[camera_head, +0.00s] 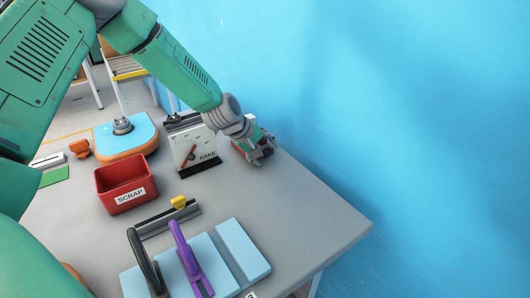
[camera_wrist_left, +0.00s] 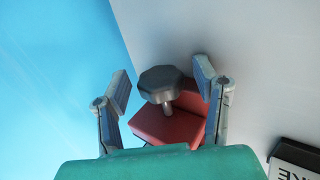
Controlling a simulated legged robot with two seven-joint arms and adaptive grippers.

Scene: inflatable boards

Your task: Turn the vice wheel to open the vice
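The vice is a red block (camera_wrist_left: 170,125) with a dark, lobed wheel (camera_wrist_left: 160,82) on a short stem, seen in the left wrist view. In the head view the red vice (camera_head: 239,147) is at the back right of the table, mostly hidden by my left gripper (camera_head: 263,153). In the wrist view the fingers of my left gripper (camera_wrist_left: 162,76) are spread, one on each side of the wheel. Gaps show between the wheel and both fingers. The vice jaws cannot be made out. My right gripper is not in view.
A gauge board marked BAKE (camera_head: 196,150) stands just left of the vice. A red SCRAP box (camera_head: 124,186), an orange-and-blue block (camera_head: 124,139) and light blue boards with a purple handle (camera_head: 189,262) share the grey table (camera_head: 310,215). A blue wall (camera_head: 420,110) is close on the right.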

